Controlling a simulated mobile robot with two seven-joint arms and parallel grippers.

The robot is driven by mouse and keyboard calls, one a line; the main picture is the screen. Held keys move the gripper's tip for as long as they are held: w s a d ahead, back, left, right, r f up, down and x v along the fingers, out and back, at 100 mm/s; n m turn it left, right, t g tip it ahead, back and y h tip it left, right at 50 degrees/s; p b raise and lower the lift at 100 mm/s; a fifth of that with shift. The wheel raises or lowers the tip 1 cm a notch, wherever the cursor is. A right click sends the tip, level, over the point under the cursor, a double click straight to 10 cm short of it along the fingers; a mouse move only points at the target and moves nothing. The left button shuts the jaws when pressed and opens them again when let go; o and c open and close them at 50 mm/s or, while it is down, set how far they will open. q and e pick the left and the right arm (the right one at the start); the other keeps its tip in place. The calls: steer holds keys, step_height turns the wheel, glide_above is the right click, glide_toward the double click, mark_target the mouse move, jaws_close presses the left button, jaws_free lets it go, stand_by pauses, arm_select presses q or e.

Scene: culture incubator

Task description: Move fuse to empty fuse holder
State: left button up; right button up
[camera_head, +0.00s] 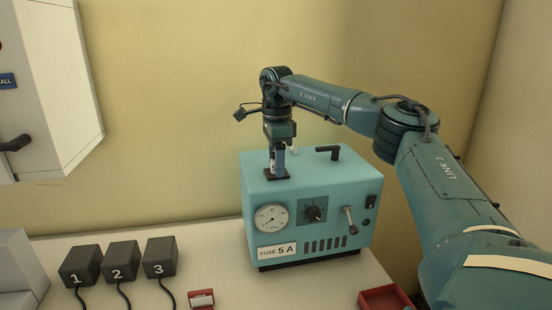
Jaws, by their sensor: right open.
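My right gripper (278,170) points down at the left part of the top of a teal device (320,200) labelled "FUSE 5 A". Its fingertips are at a black base (270,178) on that top. The jaws are open; at this size I cannot tell whether a fuse stands between them. The gripper hides part of the base, and I cannot tell whether it is a fuse holder. A small red item with a white face (201,299) lies on the table at the front. My left gripper is not in view.
Three dark boxes numbered 1 (76,268), 2 (120,262) and 3 (160,257) stand on the left with cables. A red tray (372,298) is at the front right. A black handle (332,150) rises from the device top. A white cabinet (60,90) hangs upper left.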

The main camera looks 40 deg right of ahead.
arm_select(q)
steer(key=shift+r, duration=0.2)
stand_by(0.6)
arm_select(e)
steer(key=shift+c, duration=0.5)
jaws_close()
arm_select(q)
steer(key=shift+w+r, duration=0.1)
arm_select(e)
steer(key=shift+r, duration=0.15)
steer(key=shift+r, duration=2.85)
